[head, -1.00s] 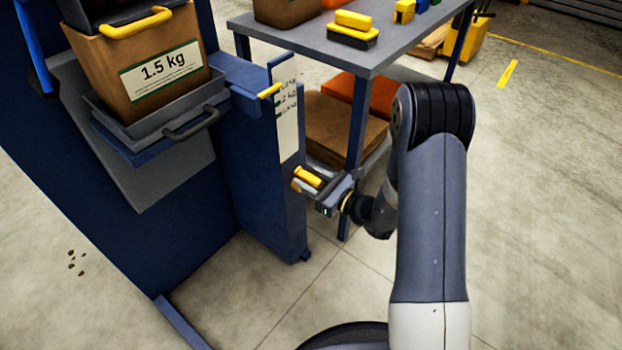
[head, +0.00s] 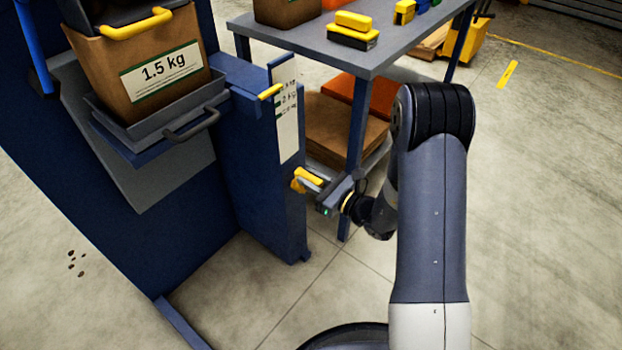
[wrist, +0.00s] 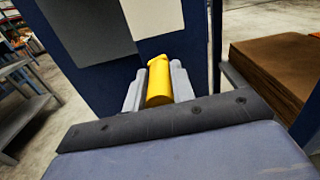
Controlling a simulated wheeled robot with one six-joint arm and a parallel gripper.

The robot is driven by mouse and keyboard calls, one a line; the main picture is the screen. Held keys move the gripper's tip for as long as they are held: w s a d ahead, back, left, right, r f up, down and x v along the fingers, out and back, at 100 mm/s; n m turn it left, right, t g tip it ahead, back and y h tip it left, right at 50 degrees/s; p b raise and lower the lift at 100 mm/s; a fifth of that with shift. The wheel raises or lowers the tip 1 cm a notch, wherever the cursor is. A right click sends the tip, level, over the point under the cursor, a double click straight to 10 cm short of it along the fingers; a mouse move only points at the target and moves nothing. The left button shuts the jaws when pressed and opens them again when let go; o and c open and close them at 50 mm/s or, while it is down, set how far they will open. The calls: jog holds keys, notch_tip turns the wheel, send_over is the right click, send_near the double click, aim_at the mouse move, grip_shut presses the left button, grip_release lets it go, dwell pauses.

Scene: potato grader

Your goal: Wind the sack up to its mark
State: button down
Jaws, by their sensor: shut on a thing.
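The brown sack (head: 160,65) labelled 1.5 kg sits in a grey tray (head: 155,125) on the blue machine. A yellow pointer (head: 270,92) stands beside a white marked scale (head: 287,120) on the machine's post; the scale's text is too small to read surely. My gripper (head: 313,180) is shut on a yellow crank handle (head: 308,175) low on the post's right side. In the wrist view the yellow handle (wrist: 159,80) lies between my two grey fingers. The crank's arm is mostly hidden.
A grey table (head: 390,40) with yellow and black blocks stands close behind the post. Brown sacks (head: 340,130) lie on its lower shelf, near my gripper. The floor at right is open.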

jog(key=w+d+m, duration=0.1)
jog(key=w+m, duration=0.1)
jog(key=shift+w+d+r+m+p, duration=0.15)
jog(key=shift+d+m+p, duration=0.15)
jog(key=shift+d, duration=0.05)
jog(key=c, duration=1.2)
grip_release()
jog(key=p+v, duration=0.1)
jog(key=v, duration=1)
jog(key=shift+p, duration=0.4)
jog(key=shift+w+a, duration=0.1)
jog(key=shift+a, duration=0.05)
